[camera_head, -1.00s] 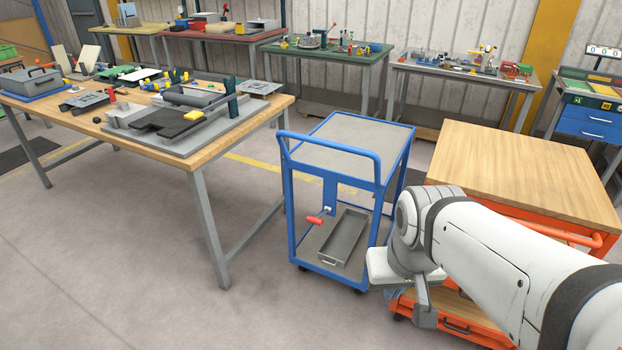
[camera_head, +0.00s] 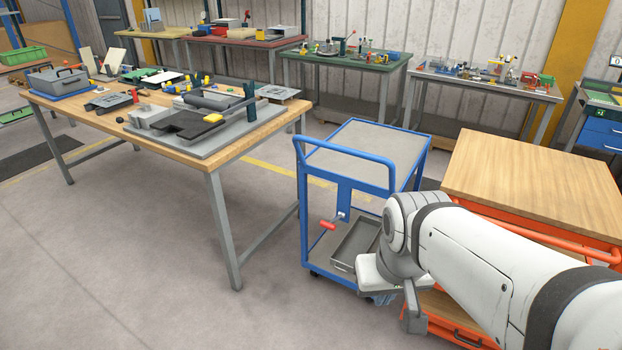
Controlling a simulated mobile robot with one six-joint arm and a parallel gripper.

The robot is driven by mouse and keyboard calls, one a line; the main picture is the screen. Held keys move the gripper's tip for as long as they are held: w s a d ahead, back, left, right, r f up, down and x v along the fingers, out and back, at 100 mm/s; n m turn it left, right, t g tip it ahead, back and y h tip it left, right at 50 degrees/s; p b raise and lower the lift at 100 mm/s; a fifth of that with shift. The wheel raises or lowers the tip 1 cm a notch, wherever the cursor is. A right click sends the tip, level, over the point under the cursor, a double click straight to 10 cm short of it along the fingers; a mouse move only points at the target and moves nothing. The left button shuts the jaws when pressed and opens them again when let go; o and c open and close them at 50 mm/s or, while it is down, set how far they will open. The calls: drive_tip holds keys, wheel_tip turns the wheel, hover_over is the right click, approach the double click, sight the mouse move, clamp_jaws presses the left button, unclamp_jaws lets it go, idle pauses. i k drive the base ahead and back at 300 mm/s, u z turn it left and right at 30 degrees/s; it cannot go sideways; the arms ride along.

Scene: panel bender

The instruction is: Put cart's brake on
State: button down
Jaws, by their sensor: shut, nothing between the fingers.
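The blue cart (camera_head: 392,163) stands in the middle of the view, with a grey top shelf, a lower shelf and a push handle on the near side. A lever with a red grip (camera_head: 328,225) sticks out from a blue plate on the cart, below the top shelf, and points left. My gripper (camera_head: 413,320) points down at the lower right, in front of the cart's right side and to the right of and nearer than the red grip. It looks shut and empty. My arm hides the cart's lower right part.
A grey tray (camera_head: 345,250) lies on the cart's lower shelf, partly behind my arm. A wooden-topped orange cabinet (camera_head: 530,185) stands close on the right. A long workbench (camera_head: 180,155) with parts stands on the left. The floor in front of the cart is clear.

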sight(329, 225)
drive_tip(key=z, duration=0.05)
drive_tip(key=i, duration=1)
drive_tip(key=u, duration=0.1)
